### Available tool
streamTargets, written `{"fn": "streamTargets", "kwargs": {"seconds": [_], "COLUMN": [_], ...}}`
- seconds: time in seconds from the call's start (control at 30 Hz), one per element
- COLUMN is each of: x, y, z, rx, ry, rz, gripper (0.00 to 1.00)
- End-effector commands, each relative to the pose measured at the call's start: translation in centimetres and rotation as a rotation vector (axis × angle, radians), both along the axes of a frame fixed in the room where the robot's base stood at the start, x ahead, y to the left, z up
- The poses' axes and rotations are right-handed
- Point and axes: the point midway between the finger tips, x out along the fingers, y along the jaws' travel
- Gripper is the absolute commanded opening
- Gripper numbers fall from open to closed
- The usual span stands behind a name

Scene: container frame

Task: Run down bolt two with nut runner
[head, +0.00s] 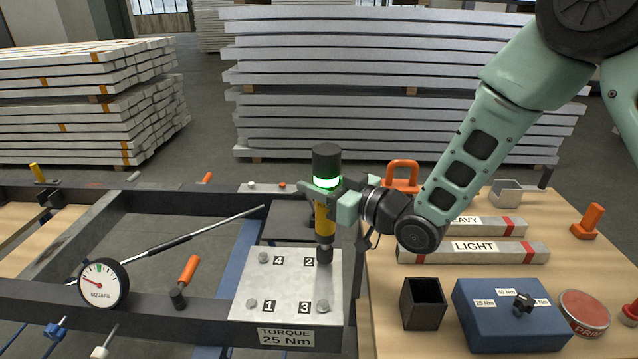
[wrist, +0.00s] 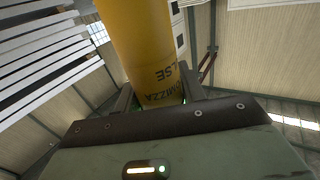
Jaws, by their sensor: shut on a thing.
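My gripper (head: 333,197) is shut on the nut runner (head: 322,218), a yellow tool with a black top and a glowing green ring. The tool stands upright, and its dark socket end is at the bolt position marked 2 on the silver plate (head: 242,308); the bolt there is hidden under it. Bolts by 4 (head: 264,257), 1 (head: 251,303) and 3 (head: 323,305) show. The plate's label reads TORQUE 25 Nm. In the wrist view the yellow body of the nut runner (wrist: 145,45) lies between the gripper fingers.
A dial gauge (head: 103,285) and an orange-handled tool (head: 188,270) are on the dark frame at left. On the wooden bench at right are an open black box (head: 423,303), a blue box (head: 505,325) with a knob, and bars marked LIGHT (head: 430,252) and HEAVY (head: 505,226).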

Motion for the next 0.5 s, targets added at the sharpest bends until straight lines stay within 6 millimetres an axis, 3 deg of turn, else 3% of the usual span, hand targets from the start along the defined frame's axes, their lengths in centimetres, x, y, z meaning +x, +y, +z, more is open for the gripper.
{"fn": "streamTargets", "kwargs": {"seconds": [0.5], "x": [0.04], "y": [0.04], "z": [-0.44], "rx": [0.004], "ry": [-0.005], "rz": [0.0], "gripper": [0.0]}}
